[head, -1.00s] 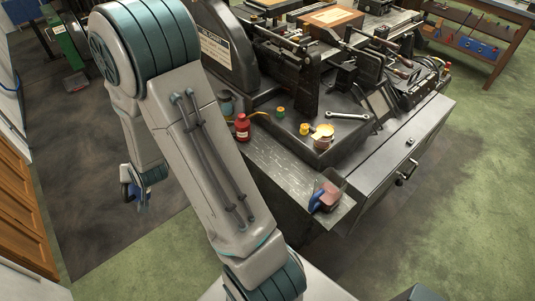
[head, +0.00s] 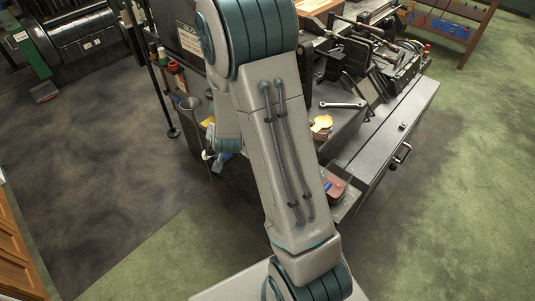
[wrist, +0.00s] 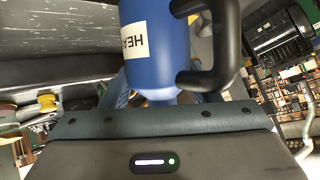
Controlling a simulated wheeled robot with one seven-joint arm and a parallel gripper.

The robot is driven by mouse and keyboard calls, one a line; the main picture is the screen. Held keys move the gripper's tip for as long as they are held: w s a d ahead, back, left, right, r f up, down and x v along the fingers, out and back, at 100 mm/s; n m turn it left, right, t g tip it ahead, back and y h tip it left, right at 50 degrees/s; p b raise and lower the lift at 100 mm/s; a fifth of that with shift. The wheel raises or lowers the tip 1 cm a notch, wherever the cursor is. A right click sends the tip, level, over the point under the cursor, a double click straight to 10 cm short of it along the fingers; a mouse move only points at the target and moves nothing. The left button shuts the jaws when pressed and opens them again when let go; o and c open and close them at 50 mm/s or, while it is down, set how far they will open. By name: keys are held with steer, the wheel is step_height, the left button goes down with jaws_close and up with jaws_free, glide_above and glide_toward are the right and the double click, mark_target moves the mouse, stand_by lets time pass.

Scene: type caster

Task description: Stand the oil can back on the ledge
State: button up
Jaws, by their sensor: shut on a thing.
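The oil can is a blue cylinder (wrist: 160,45) with a black handle and a white label reading "HEA…", filling the upper middle of the wrist view. My gripper (head: 222,154) is shut on it; the fingers are partly hidden behind the can. In the head view, only a small blue part of what it holds shows beside my arm. The ledge (head: 348,207) runs along the machine's front; my arm hides most of it. A grey, white-flecked surface (wrist: 50,40), apparently the ledge, lies left of the can in the wrist view. I cannot see the can touching it.
A dark upright post (head: 155,75) stands left. Floor to the left is open.

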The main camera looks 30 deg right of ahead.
steer(key=d+r+m+g+h+b, duration=0.1)
steer(key=d+r+m+h+b, duration=0.15)
steer(key=d+h+b, duration=0.5)
steer(key=shift+m+h, duration=0.25)
steer(key=d+f, duration=0.1)
steer(key=f, duration=0.2)
steer(key=d+f+p, duration=0.1)
steer(key=f, duration=0.2)
steer(key=d+f, duration=0.2)
steer(key=f, duration=0.1)
steer(key=shift+s+f+p, duration=0.25)
steer(key=shift+f+p, duration=0.1)
steer(key=shift+p, duration=0.05)
steer(key=shift+f, duration=0.25)
steer(key=o, duration=1.1)
steer(key=shift+r, duration=0.1)
steer(key=shift+r, duration=0.1)
